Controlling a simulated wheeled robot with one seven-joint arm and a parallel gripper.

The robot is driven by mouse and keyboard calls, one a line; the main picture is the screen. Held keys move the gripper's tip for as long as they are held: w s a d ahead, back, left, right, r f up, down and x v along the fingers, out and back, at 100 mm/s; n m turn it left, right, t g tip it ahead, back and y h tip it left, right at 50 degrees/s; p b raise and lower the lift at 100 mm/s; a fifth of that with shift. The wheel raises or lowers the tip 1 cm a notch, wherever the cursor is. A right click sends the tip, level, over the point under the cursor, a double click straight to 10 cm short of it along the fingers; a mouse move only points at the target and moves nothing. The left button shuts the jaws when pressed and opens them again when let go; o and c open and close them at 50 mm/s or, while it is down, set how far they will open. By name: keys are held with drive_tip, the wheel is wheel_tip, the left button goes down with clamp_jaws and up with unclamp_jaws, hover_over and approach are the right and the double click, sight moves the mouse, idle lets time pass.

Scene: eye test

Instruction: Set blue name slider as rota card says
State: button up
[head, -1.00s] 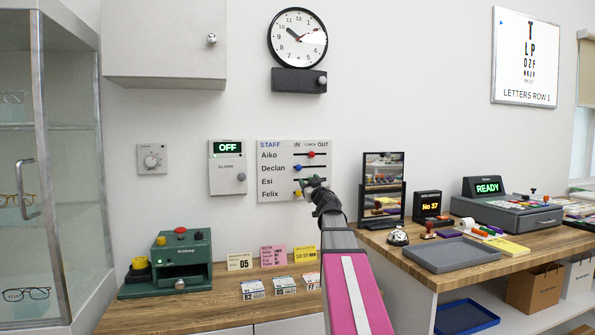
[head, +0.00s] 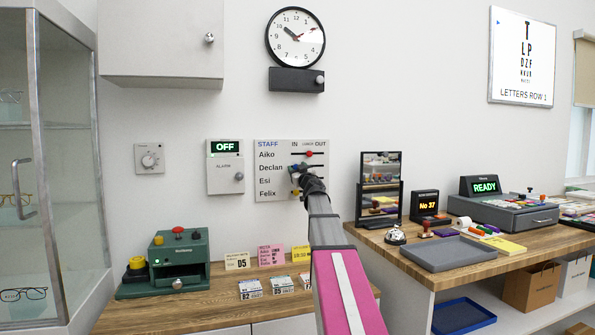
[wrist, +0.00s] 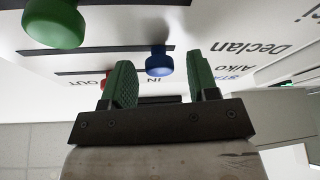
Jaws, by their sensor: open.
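My gripper (head: 300,172) is open at the board. In the wrist view the blue knob appears between its two green fingers; I cannot tell whether they touch it. The pink rota card (head: 271,256) stands on the counter below, its lines too small to read surely.
The red knob (head: 309,153) is in Aiko's row just above, and a green knob (wrist: 55,25) is close by in the wrist view. The alarm box (head: 225,178) reads OFF, left of the board. A clock (head: 296,37) hangs above.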

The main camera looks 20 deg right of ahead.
clamp_jaws()
drive_tip(key=d, duration=1.2)
drive_tip(key=shift+d, duration=0.25)
unclamp_jaws()
drive_tip(key=shift+d, duration=0.1)
drive_tip(key=shift+s, duration=0.15)
approach(321, 163)
drive_tip(key=v, duration=0.5)
